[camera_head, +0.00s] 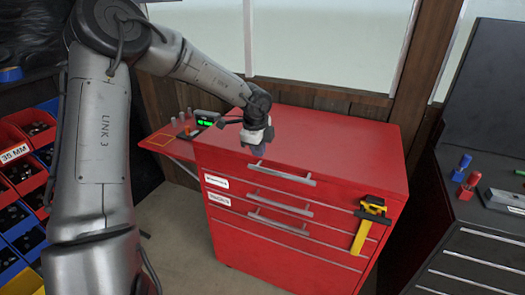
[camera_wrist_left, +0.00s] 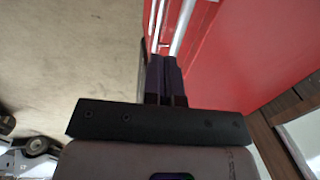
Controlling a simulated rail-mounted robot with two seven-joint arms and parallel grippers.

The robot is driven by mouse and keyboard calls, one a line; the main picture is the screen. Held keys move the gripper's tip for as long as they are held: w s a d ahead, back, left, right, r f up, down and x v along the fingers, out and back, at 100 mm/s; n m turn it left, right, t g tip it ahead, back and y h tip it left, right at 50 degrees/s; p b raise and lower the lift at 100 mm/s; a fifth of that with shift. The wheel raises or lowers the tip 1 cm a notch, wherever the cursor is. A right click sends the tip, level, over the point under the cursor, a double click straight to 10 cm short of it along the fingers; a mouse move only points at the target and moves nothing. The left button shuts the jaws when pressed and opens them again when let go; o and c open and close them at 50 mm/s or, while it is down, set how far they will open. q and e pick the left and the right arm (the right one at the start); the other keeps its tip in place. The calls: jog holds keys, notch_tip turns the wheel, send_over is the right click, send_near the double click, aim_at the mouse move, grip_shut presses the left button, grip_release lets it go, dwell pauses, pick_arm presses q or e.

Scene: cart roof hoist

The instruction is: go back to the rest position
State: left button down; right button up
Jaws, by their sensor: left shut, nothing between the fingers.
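My left arm comes in from the left in the head view, and its gripper (camera_head: 257,151) hangs fingers down at the front top edge of the red cart (camera_head: 335,145). The gripper is shut with nothing between its fingers. In the left wrist view the dark fingers (camera_wrist_left: 164,68) lie side by side, with the red cart front and its pale drawer handles beyond them. The top drawer handle (camera_head: 282,173) is just below the gripper in the head view; I cannot tell whether they touch. My right gripper is not in view.
A yellow tool (camera_head: 371,228) hangs on the cart's front right. A device with a green display (camera_head: 206,118) stands at the cart's left edge, by a red side shelf (camera_head: 165,140). Colored bins (camera_head: 18,150) stand at left, a dark cabinet (camera_head: 470,235) at right. Bare floor lies before the cart.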

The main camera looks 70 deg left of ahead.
pick_arm(q)
jog(key=shift+s+d+r, duration=0.35)
jog(key=shift+d+r, duration=0.05)
jog(key=shift+r, duration=0.05)
